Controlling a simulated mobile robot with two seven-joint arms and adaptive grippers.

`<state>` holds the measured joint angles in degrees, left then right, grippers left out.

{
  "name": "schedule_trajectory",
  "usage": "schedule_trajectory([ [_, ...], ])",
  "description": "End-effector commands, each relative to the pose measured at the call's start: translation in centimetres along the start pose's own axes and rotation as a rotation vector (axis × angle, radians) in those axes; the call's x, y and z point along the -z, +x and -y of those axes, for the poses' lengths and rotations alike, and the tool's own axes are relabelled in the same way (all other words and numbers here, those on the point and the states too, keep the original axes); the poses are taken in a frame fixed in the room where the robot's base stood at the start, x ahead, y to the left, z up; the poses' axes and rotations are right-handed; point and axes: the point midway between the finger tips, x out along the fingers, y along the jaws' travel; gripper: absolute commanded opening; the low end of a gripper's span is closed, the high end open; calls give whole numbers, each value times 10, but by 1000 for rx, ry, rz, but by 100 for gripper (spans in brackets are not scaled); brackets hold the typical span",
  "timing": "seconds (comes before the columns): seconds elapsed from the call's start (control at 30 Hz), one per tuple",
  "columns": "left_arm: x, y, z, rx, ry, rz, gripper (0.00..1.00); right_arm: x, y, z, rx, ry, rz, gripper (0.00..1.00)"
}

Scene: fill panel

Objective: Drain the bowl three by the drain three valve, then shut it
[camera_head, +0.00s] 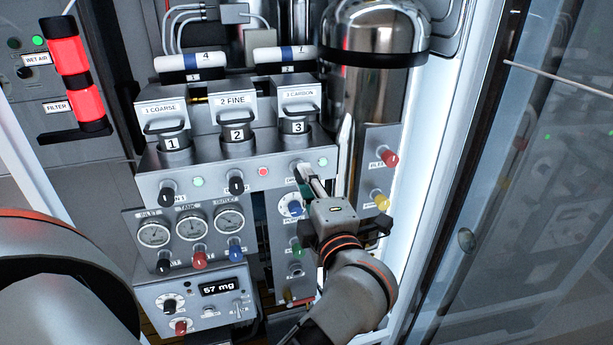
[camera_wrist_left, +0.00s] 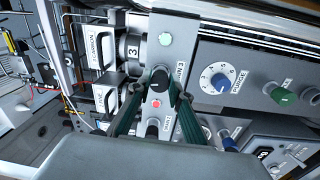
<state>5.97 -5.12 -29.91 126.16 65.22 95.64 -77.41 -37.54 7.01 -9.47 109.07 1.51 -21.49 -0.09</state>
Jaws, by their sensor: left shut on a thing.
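Bowl three is the dark cup marked 3 (camera_head: 298,127) under the 3 CARBON housing (camera_head: 297,95), at the right end of the row. It also shows in the left wrist view (camera_wrist_left: 133,51). The drain three valve is a black knob (camera_wrist_left: 159,78) on the grey strip below, beside its DRAIN 3 label. My left gripper (camera_head: 306,177) reaches up to the strip; in the left wrist view its fingers (camera_wrist_left: 157,96) are shut on the knob. The fingers hide the knob in the head view. The liquid level in bowl three cannot be made out. My right gripper is not in view.
Green lamps (camera_head: 322,161) and a red lamp (camera_head: 263,172) sit on the strip. The drain two knob (camera_head: 236,184) is left of my gripper.

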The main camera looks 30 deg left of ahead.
Motion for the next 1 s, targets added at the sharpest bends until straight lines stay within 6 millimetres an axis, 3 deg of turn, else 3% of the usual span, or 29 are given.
schedule_trajectory([
  [0.4,0,0,1,1,178,7,0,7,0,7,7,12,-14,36],
  [0.93,1,0,1,-1,201,7,0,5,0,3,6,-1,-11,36],
  [0.97,1,0,1,-1,201,7,25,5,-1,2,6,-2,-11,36],
  [1.0,1,0,1,-1,200,7,35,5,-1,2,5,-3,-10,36],
])
